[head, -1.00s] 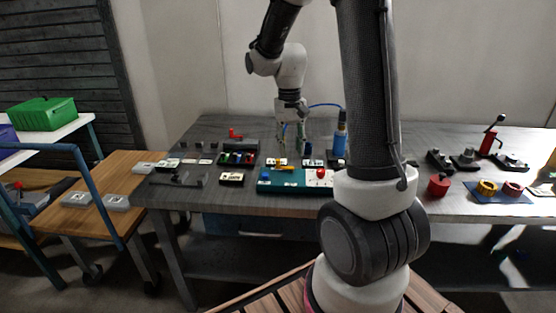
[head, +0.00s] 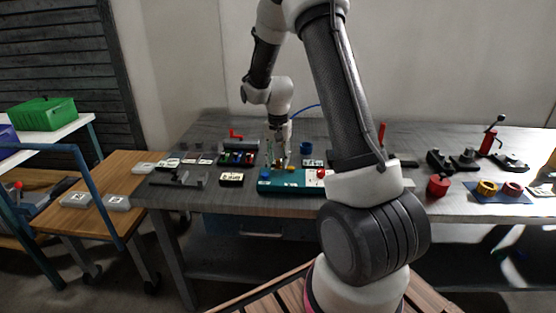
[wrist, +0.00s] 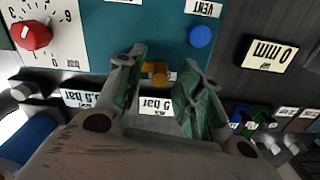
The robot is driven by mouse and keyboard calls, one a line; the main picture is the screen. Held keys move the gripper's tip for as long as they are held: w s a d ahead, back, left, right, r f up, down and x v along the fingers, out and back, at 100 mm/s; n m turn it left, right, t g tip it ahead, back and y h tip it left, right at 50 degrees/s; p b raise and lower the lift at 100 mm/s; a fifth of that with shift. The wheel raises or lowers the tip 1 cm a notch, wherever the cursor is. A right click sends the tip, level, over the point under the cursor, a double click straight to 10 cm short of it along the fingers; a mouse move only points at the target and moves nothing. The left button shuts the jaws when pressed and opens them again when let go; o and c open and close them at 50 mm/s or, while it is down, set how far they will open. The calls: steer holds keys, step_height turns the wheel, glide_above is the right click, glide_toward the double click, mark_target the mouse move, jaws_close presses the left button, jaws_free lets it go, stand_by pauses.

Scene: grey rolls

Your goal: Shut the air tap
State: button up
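The teal panel (head: 300,187) lies near the table's front edge, and it also shows in the wrist view (wrist: 150,25). A small orange-yellow tap handle (wrist: 157,72) sits at the panel's edge between my fingers; it shows small in the head view (head: 291,168). I take it to be the air tap. My gripper (wrist: 163,66) is open, with green finger pads on either side of the handle and a visible gap. In the head view my gripper (head: 279,163) is low over the panel's back edge. Whether a finger touches the handle I cannot tell.
The panel carries a red knob (wrist: 31,35) with a numbered dial and a blue button (wrist: 200,36) by the VENT label. A red pot (head: 438,186) stands farther right.

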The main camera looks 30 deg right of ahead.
steer(key=shift+f, duration=0.1)
jaws_close()
steer(key=shift+s+n, duration=0.1)
steer(key=shift+n, duration=0.2)
steer(key=n, duration=0.1)
steer(key=s+n, duration=0.1)
steer(key=shift+s+a+n, duration=0.1)
steer(key=shift+a+n, duration=0.2)
steer(key=shift+n, duration=0.1)
steer(key=n, duration=0.1)
steer(key=s+n, duration=0.1)
steer(key=n, duration=0.1)
steer(key=shift+s+a+n, duration=0.1)
steer(key=shift+s+n, duration=0.15)
steer(key=shift+n, duration=0.05)
steer(key=n, duration=0.1)
steer(key=s+n, duration=0.1)
steer(key=n, duration=0.1)
steer(key=s+n, duration=0.1)
steer(key=n, duration=0.1)
steer(key=shift+s+d, duration=0.1)
steer(key=shift+d, duration=0.2)
steer(key=n, duration=0.2)
steer(key=s+d+n, duration=0.1)
steer(key=n, duration=0.2)
steer(key=shift+s+d+n, duration=0.25)
steer(key=shift+n, duration=0.05)
